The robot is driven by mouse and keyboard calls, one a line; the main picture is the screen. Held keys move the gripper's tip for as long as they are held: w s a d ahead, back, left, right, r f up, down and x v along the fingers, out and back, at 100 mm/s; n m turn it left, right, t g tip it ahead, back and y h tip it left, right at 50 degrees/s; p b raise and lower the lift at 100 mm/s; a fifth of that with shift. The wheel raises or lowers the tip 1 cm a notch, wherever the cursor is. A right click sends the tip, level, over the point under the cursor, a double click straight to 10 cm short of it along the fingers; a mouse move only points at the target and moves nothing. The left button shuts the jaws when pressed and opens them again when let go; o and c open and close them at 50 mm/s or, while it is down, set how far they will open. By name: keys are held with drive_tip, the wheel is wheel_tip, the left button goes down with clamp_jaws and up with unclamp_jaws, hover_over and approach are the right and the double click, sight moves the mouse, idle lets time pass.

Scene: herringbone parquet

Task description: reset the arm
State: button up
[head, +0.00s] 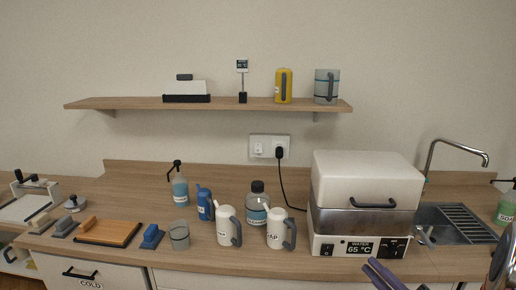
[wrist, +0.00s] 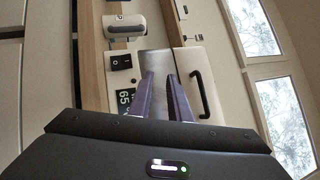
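My gripper (head: 374,264) shows at the lower right of the head view, its two purple fingers in front of the white water bath. In the wrist view my gripper (wrist: 161,76) has its fingers apart with a clear gap and nothing between them. The water bath (head: 366,180) has a white lid with a black handle, a metal band and a panel reading 65 °C. The wrist view shows its lid (wrist: 203,68) and panel sideways behind the fingers. I cannot tell the exact distance between fingers and bath.
White jugs (head: 229,228), a blue-liquid bottle (head: 257,205) and a grey cup (head: 179,236) stand left of the bath. A sink (head: 452,224) with a tap is at right. A shelf (head: 215,104) runs above.

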drive_tip(key=s+a+f+n+g+y, duration=0.2)
drive_tip(key=s+a+f+g, duration=0.2)
drive_tip(key=s+a+g, duration=0.5)
drive_tip(key=s+a+f+n+g+h, duration=0.25)
drive_tip(key=s+a+g+h, duration=0.3)
drive_tip(key=s+g, duration=0.3)
drive_tip(key=s+d+r+n+t+h, duration=0.25)
drive_tip(key=s+r+n+h, duration=0.2)
drive_tip(key=r+h, duration=0.25)
drive_tip(key=a+r+n+t+h, duration=0.1)
drive_tip(key=a+r+n, duration=0.3)
drive_tip(key=r, duration=0.4)
drive_tip(key=shift+s+a+t, duration=0.25)
drive_tip(key=shift+a+t, duration=0.05)
drive_tip(key=shift+t, duration=0.6)
